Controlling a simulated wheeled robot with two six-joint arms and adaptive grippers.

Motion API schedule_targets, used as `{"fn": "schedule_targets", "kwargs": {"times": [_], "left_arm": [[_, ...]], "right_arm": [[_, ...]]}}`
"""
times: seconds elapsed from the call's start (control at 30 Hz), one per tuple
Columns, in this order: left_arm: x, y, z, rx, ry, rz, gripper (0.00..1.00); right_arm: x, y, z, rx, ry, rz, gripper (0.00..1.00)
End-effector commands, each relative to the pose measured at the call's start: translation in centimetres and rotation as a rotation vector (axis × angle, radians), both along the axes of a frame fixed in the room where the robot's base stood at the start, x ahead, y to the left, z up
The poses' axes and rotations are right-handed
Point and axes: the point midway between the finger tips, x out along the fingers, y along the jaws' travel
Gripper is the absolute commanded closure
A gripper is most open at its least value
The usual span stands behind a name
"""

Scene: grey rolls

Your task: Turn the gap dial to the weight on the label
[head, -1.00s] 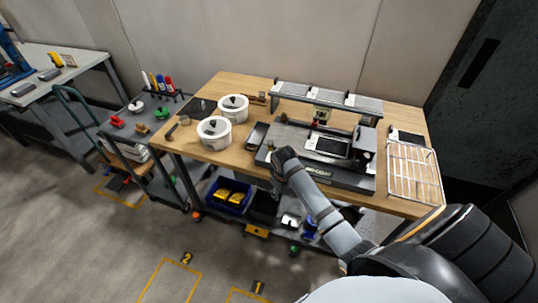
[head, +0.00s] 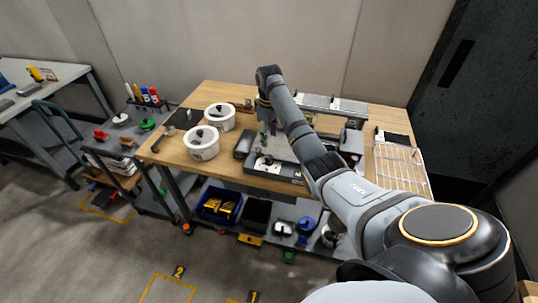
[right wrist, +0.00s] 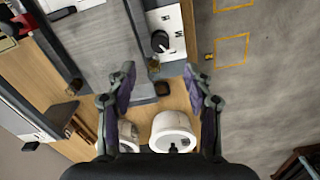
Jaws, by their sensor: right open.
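The grey rolls machine (head: 283,148) stands on the wooden bench. At its front left is a white panel with a black round knob (head: 265,160), which looks like the gap dial. The knob and panel show larger in the right wrist view (right wrist: 160,41), but the marks are too small to read. My right gripper (head: 268,130) is above the left part of the machine, pointing down. In the right wrist view its fingers (right wrist: 165,88) are spread and empty, apart from the knob. No label text is legible. My left gripper is not in view.
A wire rack (head: 400,165) lies at the right. A blue bin (head: 219,204) and other items sit on the lower shelf. My right arm covers part of the machine.

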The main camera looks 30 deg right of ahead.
Motion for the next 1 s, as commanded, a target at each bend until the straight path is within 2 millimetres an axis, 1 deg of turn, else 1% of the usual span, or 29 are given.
{"fn": "schedule_targets", "kwargs": {"times": [0.07,0.3,0.4,0.5,0.63,0.83,0.87,1.0], "left_arm": [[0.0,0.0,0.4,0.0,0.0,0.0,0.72],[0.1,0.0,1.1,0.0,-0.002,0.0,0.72],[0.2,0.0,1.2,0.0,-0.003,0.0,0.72],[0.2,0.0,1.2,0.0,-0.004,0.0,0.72],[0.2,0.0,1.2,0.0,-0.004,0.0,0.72],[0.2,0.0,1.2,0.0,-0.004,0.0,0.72],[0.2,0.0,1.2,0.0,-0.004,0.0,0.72],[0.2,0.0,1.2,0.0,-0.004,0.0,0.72]], "right_arm": [[-0.1,0.1,-1.2,0.001,0.004,0.0,0.48],[-0.1,0.1,-6.3,0.001,0.003,0.0,0.48],[-0.1,0.1,-8.1,0.0,0.002,0.0,0.48],[-0.1,0.1,-9.2,0.0,0.001,0.0,0.48],[-0.1,0.1,-9.8,-0.001,0.0,0.0,0.48],[0.0,0.1,-9.9,-0.001,0.0,0.0,0.48],[0.0,0.1,-9.9,-0.001,0.0,0.0,0.5],[-0.1,0.1,-9.9,-0.001,0.0,0.0,0.69]]}}
